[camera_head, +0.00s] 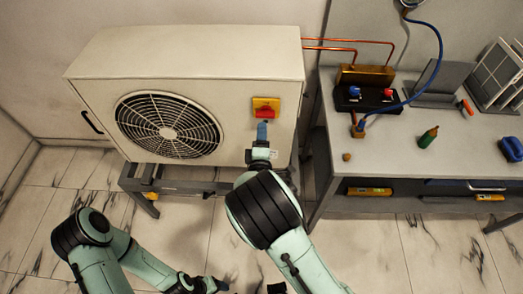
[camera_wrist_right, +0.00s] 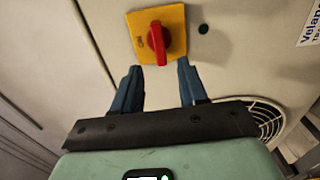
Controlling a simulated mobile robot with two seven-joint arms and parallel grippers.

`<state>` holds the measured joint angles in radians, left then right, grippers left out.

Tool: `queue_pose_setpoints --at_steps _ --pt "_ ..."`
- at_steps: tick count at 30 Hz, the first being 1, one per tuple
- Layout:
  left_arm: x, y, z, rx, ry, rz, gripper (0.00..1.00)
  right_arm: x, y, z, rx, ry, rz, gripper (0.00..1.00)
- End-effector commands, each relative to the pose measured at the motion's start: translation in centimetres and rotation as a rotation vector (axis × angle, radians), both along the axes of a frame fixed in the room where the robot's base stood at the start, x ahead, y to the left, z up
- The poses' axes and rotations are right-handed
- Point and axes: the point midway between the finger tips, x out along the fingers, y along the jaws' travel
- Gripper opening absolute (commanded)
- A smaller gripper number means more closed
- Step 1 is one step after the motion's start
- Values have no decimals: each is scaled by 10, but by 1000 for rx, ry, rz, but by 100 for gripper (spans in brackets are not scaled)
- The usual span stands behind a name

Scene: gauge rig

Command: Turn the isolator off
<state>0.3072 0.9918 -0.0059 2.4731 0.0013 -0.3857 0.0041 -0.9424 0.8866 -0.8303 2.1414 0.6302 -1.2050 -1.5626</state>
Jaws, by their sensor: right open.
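The isolator is a yellow plate (camera_head: 266,106) with a red rotary handle (camera_head: 265,112) on the front of the beige outdoor unit (camera_head: 205,60). In the right wrist view the yellow plate (camera_wrist_right: 143,22) and red handle (camera_wrist_right: 159,42) are close ahead. The handle lies between the lines of the two blue fingers, beyond their tips. My right gripper (camera_wrist_right: 158,75) is open and empty, just short of the handle; it also shows below the isolator in the head view (camera_head: 262,130). My left gripper (camera_head: 207,285) is low at the bottom edge, away from the unit; its jaws are unclear.
A round fan grille (camera_head: 168,125) is left of the isolator. Copper pipes (camera_head: 350,44) run right to a workbench (camera_head: 385,155) holding a manifold (camera_head: 365,95), a green bottle (camera_head: 428,137) and a blue object (camera_head: 511,148). The tiled floor in front is mostly clear.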

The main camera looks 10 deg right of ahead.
Motion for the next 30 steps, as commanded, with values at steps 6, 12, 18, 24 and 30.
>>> queue_pose_setpoints --at_steps 6,12,18,24,30 --pt "-5 0 -8 0 6 0 70 -43 12 -1 -1 1 1 43" --pt "-5 0 -9 0 6 0 70 -60 17 0 0 0 0 43" --pt "-5 0 -9 0 6 0 70 -62 18 0 0 0 -1 43" --pt "-5 0 -9 0 6 0 70 -62 17 0 -1 -1 -1 43" --pt "-5 0 -9 0 6 0 70 -62 17 -1 2 3 -1 43"
